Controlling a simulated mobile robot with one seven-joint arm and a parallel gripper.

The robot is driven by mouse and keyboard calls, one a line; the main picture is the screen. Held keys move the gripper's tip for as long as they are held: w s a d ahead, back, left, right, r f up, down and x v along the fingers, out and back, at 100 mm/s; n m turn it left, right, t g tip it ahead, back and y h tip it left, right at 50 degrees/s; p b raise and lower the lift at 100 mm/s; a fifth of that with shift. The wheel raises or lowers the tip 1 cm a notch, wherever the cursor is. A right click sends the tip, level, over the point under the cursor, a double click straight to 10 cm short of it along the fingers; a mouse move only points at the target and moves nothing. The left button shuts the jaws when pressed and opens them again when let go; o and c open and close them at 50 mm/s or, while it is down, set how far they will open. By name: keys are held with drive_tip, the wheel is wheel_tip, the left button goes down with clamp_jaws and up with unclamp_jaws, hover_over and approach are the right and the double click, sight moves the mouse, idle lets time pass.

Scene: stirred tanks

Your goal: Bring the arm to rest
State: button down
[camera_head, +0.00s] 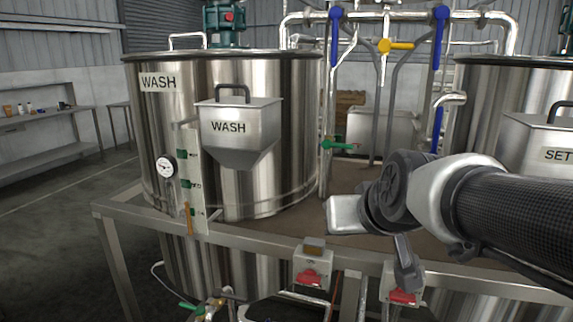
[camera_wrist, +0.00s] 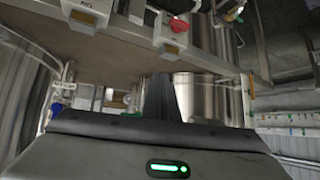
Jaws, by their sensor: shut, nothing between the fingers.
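My arm (camera_head: 510,215) reaches in from the right in the head view, in front of the steel frame. My gripper (camera_head: 409,280) hangs down near the frame's front rail, with its dark fingers together. In the wrist view, my gripper (camera_wrist: 164,82) also shows its fingers closed, with nothing seen between them. I cannot tell from these views whether it touches the rail.
A steel WASH tank (camera_head: 290,130) stands left on the frame (camera_head: 130,214); another tank (camera_head: 480,100) stands right. Switch boxes with red knobs (camera_head: 313,268) (camera_head: 402,283) sit on the front rail close to my gripper. Pipes with blue valve handles (camera_head: 335,35) rise behind. Floor (camera_head: 50,235) is clear at left.

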drive_tip(key=s+d+f+g+h, duration=0.1)
drive_tip(key=s+d+f+g, duration=0.15)
drive_tip(key=s, duration=0.55)
drive_tip(key=s+d+f+g, duration=0.15)
drive_tip(key=s+f, duration=0.25)
drive_tip(key=s, duration=0.4)
wheel_tip(320, 180, up, 15)
drive_tip(key=p, duration=1.5)
drive_tip(key=shift+w+a+m, duration=0.2)
drive_tip(key=shift+a+m, duration=0.2)
drive_tip(key=shift+a, duration=0.05)
